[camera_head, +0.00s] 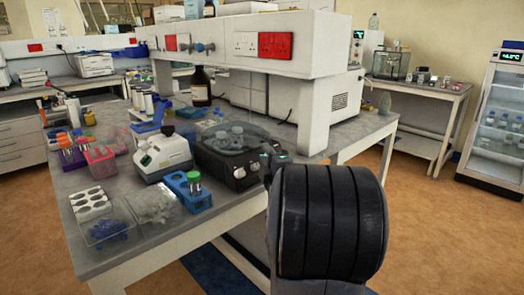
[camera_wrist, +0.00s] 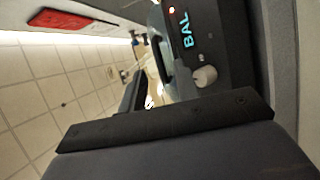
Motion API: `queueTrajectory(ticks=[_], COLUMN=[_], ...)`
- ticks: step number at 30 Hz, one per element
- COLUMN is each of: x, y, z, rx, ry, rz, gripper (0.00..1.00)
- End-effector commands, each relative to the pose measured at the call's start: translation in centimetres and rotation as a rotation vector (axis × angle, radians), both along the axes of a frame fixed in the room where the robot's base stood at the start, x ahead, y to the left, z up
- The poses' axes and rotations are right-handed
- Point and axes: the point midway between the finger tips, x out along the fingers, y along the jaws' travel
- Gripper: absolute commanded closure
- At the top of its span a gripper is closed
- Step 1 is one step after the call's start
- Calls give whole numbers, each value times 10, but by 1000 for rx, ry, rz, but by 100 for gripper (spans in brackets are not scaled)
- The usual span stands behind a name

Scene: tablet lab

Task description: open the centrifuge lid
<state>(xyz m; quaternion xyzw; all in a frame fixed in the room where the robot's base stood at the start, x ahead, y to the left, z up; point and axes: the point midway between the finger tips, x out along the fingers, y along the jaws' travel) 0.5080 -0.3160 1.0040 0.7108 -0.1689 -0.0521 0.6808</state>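The centrifuge (camera_head: 228,172) is a dark, boxy machine on the bench, left of my arm in the head view. Its clear, smoky lid (camera_head: 240,133) looks down over the rotor, which shows through it. In the wrist view the centrifuge front (camera_wrist: 210,62) is close and turned sideways, with a lit "BAL" display and a pale round knob (camera_wrist: 204,77). My gripper (camera_head: 272,158) is at the centrifuge's front right corner, partly hidden behind my dark arm link. Its fingers are too unclear to tell their opening, and contact with the lid cannot be made out.
A white instrument (camera_head: 163,156) and a blue tube rack (camera_head: 187,190) stand left of the centrifuge. A brown bottle (camera_head: 200,86) stands behind it. The white overhead shelf unit (camera_head: 315,88) rises behind and right. Open floor (camera_head: 440,235) lies to the right.

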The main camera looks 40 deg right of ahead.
Motion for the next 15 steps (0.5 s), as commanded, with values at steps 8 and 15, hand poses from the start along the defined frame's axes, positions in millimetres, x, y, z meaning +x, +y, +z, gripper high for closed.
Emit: queueTrajectory(ticks=[8,15], x=[29,31], y=[-9,-10], z=[4,5], rx=[1,1], ry=[1,1], rz=[0,-1], gripper=[69,69])
